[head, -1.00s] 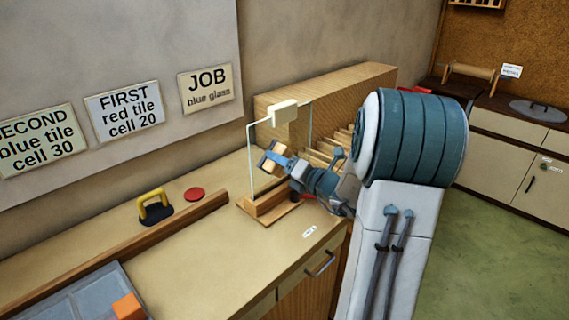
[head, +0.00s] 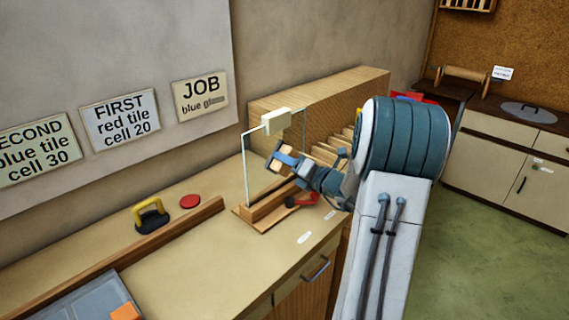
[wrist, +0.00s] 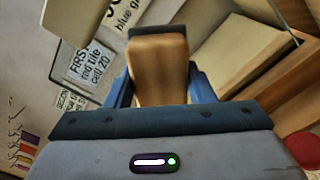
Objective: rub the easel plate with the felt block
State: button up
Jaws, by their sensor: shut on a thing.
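The felt block (head: 279,158) is tan with a dark face. My gripper (head: 284,159) is shut on it and holds it raised at the easel. In the wrist view the felt block (wrist: 158,72) sits between the blue fingers of my gripper (wrist: 160,85), its dark layer at the far end. The easel plate (head: 262,182) looks like a clear upright pane on a wooden foot (head: 262,209). The block overlaps the pane in the head view. I cannot tell whether they touch.
A cream box on a thin bent rod (head: 276,122) stands at the plate's top. A wooden rack (head: 325,154) is behind my gripper. A red object (head: 301,199) lies beside the easel foot. A yellow-handled tool (head: 151,215) and red disc (head: 190,201) lie left. The front counter is mostly clear.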

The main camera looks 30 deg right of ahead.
jog(key=shift+w+d+r+p, duration=0.1)
jog(key=shift+w+d+p, duration=0.3)
jog(key=shift+d, duration=0.5)
jog(key=shift+w+d+f+p, duration=0.1)
jog(key=shift+w+d+p, duration=0.25)
jog(key=shift+d, duration=0.6)
jog(key=shift+w+d+r+p, duration=0.1)
jog(key=shift+w+d+p, duration=0.3)
jog(key=shift+d, duration=0.5)
jog(key=shift+s+a, duration=0.45)
jog(key=shift+a, duration=0.7)
jog(key=shift+s+a, duration=0.45)
jog(key=shift+a, duration=0.65)
jog(key=shift+s+a, duration=0.45)
jog(key=shift+a, duration=0.7)
jog(key=shift+s+a+b, duration=0.15)
jog(key=shift+s+a, duration=0.1)
jog(key=shift+a, duration=0.6)
jog(key=shift+s+a+b, duration=0.15)
jog(key=shift+s+a, duration=0.1)
jog(key=shift+a, duration=0.55)
jog(key=shift+p+v, duration=0.4)
jog(key=shift+v, duration=2.6)
jog(key=shift+s, duration=0.1)
